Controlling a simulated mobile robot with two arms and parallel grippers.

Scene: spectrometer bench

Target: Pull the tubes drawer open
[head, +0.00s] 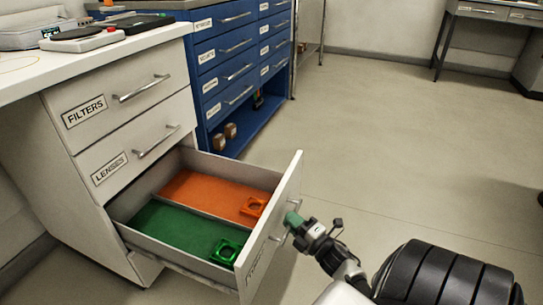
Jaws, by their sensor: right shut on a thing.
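The tubes drawer (271,239) is the lowest drawer of the white bench and stands pulled out well from it. Its front carries a label seen too obliquely to read fully, and a metal bar handle (280,238). Inside are an orange compartment and a green compartment, each with a small square holder: an orange holder (253,208) and a green holder (225,251). My right gripper (291,222) is at the drawer's front, shut on the handle; its fingertips partly hide the bar. My left gripper is not in view.
Above it, the filters drawer (95,118) and lenses drawer (150,160) are shut. A blue cabinet (225,60) stands behind the bench. Instruments (85,38) lie on the white top. The floor (400,150) to the right is clear.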

